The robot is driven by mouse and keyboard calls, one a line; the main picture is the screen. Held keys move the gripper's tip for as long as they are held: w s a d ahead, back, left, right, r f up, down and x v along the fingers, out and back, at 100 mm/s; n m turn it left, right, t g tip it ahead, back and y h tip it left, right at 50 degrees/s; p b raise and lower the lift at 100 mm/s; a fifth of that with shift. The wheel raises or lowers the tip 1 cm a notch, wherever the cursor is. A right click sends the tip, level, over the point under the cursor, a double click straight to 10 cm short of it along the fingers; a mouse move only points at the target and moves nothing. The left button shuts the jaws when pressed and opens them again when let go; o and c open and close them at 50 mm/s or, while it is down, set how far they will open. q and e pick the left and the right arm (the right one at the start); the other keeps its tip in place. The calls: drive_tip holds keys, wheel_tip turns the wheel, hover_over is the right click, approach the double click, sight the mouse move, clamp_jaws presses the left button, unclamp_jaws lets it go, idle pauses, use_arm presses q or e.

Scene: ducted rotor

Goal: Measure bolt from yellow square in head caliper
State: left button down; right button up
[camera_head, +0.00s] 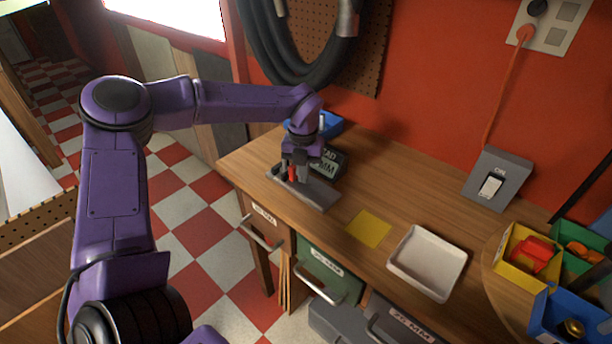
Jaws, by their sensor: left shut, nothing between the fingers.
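My left gripper (296,166) points down over the grey head caliper (312,194) at the back left of the bench. Its fingers are together, and a small red part (292,173) shows beside them; I cannot tell what it belongs to. A dark sign or display (328,161) with white letters, partly hidden by the gripper, stands behind the caliper. The yellow square (369,229) lies flat and bare on the bench, right of the caliper. I cannot make out a bolt; the gripper may hide one at the caliper. My right gripper is not in view.
A white tray (427,262) lies right of the yellow square. Yellow (502,258), green and blue (545,302) bins with parts fill the right end. A grey switch box (498,180) is at the wall. Drawers are below the front edge. A blue container (331,124) is behind the gripper.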

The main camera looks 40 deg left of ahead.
use_arm(q)
drive_tip(key=shift+d, duration=0.45)
wheel_tip(320, 180, up, 8)
drive_tip(key=p, duration=0.6)
idle(0.3)
drive_tip(key=shift+s, duration=0.1)
